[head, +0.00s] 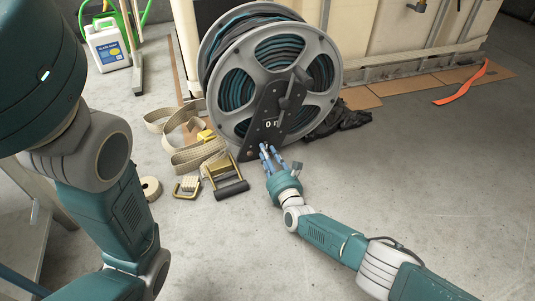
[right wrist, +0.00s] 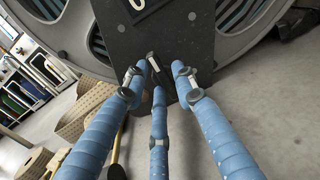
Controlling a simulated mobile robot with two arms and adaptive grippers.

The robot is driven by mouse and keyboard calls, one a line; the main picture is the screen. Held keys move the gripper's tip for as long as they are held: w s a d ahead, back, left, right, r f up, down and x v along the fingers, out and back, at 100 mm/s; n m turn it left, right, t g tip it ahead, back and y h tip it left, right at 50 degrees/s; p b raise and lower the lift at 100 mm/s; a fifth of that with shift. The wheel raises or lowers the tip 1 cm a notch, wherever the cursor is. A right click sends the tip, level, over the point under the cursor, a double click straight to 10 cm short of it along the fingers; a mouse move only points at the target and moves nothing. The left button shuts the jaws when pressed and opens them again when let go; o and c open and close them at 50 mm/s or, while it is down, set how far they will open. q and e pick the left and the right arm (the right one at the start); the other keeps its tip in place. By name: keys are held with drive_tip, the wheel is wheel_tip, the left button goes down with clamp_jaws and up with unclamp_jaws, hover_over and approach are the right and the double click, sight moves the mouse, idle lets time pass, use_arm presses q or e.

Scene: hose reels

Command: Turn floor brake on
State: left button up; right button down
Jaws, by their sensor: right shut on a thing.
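A large grey hose reel (head: 335,60) with dark teal hose stands on the floor at the top middle of the head view. A black plate (head: 262,122) with white marks is on its face. It also fills the top of the right wrist view (right wrist: 185,40). My right gripper (head: 268,152) is at the plate's lower end.
Beige straps (head: 195,155) and a ratchet buckle (head: 226,180) lie left of the gripper. A tape roll (head: 151,188) is further left. A white jug (head: 107,46) stands at the back left, and an orange strip (head: 463,85) lies right.

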drive_tip(key=shift+w+r+m, duration=0.25)
drive_tip(key=shift+r+m, duration=0.3)
drive_tip(key=shift+m, duration=0.25)
drive_tip(key=shift+d+m, duration=0.15)
drive_tip(key=shift+m, duration=0.15)
drive_tip(key=shift+d+f, duration=0.15)
drive_tip(key=shift+d, duration=0.05)
drive_tip(key=c, duration=1.5)
unclamp_jaws()
drive_tip(key=shift+s+f, duration=0.1)
drive_tip(key=shift+s+d+f, duration=0.1)
drive_tip(key=shift+s+f, duration=0.15)
drive_tip(key=shift+s, duration=0.15)
drive_tip(key=v, duration=1.1)
drive_tip(key=shift+r, duration=0.35)
